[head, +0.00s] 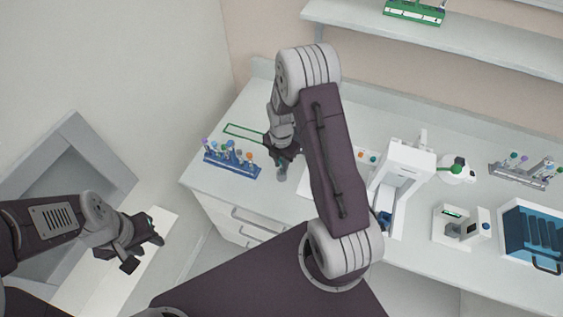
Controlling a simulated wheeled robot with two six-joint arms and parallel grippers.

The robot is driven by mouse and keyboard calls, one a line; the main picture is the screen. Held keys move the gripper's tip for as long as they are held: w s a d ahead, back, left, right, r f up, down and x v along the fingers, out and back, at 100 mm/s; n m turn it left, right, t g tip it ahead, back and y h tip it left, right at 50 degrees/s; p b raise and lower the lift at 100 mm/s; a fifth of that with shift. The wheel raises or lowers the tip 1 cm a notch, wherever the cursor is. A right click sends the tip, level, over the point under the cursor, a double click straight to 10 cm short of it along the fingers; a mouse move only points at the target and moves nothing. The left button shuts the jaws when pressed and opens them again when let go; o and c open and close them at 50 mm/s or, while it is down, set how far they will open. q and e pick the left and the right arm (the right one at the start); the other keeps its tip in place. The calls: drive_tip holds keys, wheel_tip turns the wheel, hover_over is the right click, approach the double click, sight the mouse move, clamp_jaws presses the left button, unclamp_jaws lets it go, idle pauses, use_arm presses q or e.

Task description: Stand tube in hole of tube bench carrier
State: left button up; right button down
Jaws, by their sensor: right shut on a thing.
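A blue tube rack (218,163), which I take to be the bench carrier, stands at the bench's left end. Several tubes with purple, blue, orange and green caps stand in it. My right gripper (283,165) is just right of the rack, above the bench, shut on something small. What it holds is mostly hidden and too small to make out; I cannot tell its tilt. My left gripper (146,254) is open at lower left, away from the bench, with its fingers apart. Individual holes in the rack are too small to tell.
A green rectangular outline (232,125) lies behind the rack. A white instrument (392,185), a small white device (455,228), a blue box (532,238) and a grey tube rack (515,177) stand to the right. A green rack (413,12) sits on the shelf.

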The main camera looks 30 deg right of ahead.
drive_tip(key=shift+f, duration=0.15)
drive_tip(key=shift+f+b, duration=0.3)
drive_tip(key=shift+f, duration=0.05)
idle(0.3)
drive_tip(key=c, duration=1.3)
unclamp_jaws()
drive_tip(key=shift+o, duration=0.2)
drive_tip(key=shift+r, duration=0.1)
drive_tip(key=shift+w+r, duration=0.1)
drive_tip(key=shift+r, duration=0.2)
wheel_tip(320, 180, up, 8)
drive_tip(key=shift+r+b, duration=0.2)
drive_tip(key=shift+b, duration=0.55)
